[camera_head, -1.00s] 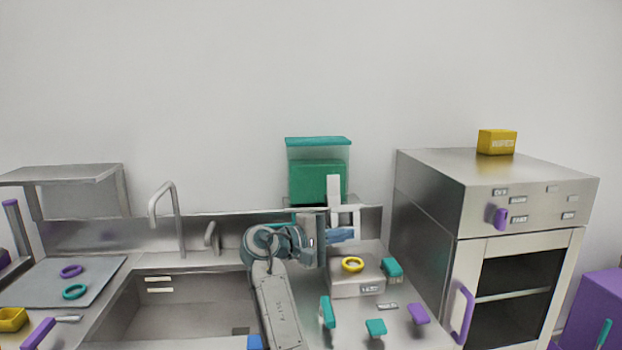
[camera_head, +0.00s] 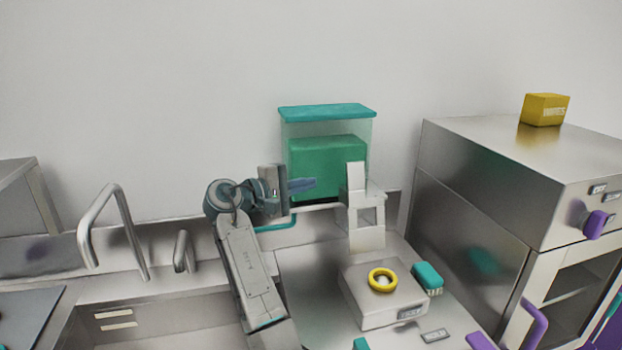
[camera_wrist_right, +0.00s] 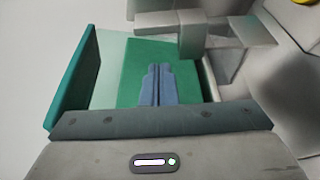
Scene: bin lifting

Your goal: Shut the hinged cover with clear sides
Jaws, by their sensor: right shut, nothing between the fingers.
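The cover is a box-like shape with a teal top slab (camera_head: 327,112) and clear sides (camera_head: 361,133). It stands against the back wall, with a green block-like part (camera_head: 325,155) showing within or behind the sides. In the right wrist view its teal slab (camera_wrist_right: 78,75) stands at the left, with the green part (camera_wrist_right: 130,70) beside it. My right gripper (camera_head: 314,183) is shut and empty, in front of the green part's lower left. Its blue fingers (camera_wrist_right: 158,68) overlap the green in the wrist view; contact cannot be told. My left gripper is out of view.
A pale stepped bracket (camera_head: 362,215) stands close right of the fingers. A teal bar (camera_head: 277,226) is below the gripper. A metal block with a yellow ring (camera_head: 382,280) sits in front. The steel oven cabinet (camera_head: 470,190) is at right, the tap (camera_head: 105,215) at left.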

